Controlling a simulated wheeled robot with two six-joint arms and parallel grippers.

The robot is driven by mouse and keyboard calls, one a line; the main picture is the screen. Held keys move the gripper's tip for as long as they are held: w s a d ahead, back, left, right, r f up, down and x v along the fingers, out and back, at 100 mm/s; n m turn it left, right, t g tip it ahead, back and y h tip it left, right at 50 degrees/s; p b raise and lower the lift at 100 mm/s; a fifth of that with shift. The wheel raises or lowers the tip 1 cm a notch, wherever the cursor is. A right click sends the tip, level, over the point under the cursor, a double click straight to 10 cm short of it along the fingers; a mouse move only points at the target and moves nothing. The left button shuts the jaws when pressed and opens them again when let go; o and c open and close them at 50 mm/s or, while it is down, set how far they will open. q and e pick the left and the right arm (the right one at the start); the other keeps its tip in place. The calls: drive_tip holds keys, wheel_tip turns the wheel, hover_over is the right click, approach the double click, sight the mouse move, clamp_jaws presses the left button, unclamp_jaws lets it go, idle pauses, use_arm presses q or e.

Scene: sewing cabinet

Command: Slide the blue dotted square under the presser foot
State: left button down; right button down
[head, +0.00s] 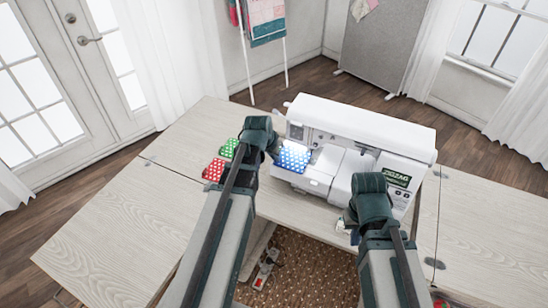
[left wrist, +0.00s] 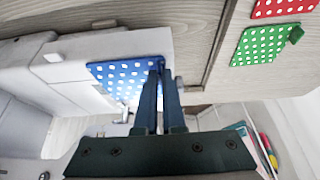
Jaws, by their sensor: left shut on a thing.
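The blue dotted square (head: 293,156) lies at the left end of the white sewing machine (head: 360,125), on its bed, under the lit end of the head. In the left wrist view the blue square (left wrist: 118,80) is flat, with its edge between my left fingers (left wrist: 165,72). My left gripper (head: 276,153) is shut on that edge, at the square's left side in the head view. The presser foot is too small to make out, so I cannot tell whether the square is under it. My right gripper (head: 346,228) is low in front of the machine; its fingers are mostly hidden.
A green dotted square (head: 229,148) and a red dotted square (head: 214,170) lie on the cabinet top (head: 120,220) left of the machine. The cabinet's left leaf is clear.

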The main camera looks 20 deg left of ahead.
use_arm(q)
drive_tip(key=shift+w, duration=0.55)
drive_tip(key=shift+w, duration=0.15)
drive_tip(key=shift+w+d, duration=0.1)
drive_tip(key=shift+w, duration=0.55)
idle(0.3)
drive_tip(key=c, duration=0.9)
unclamp_jaws()
drive_tip(key=shift+c, duration=0.2)
drive_tip(key=shift+s+r, duration=0.1)
drive_tip(key=p+v, duration=1.2)
drive_tip(key=v, duration=0.1)
drive_tip(key=shift+r, duration=0.25)
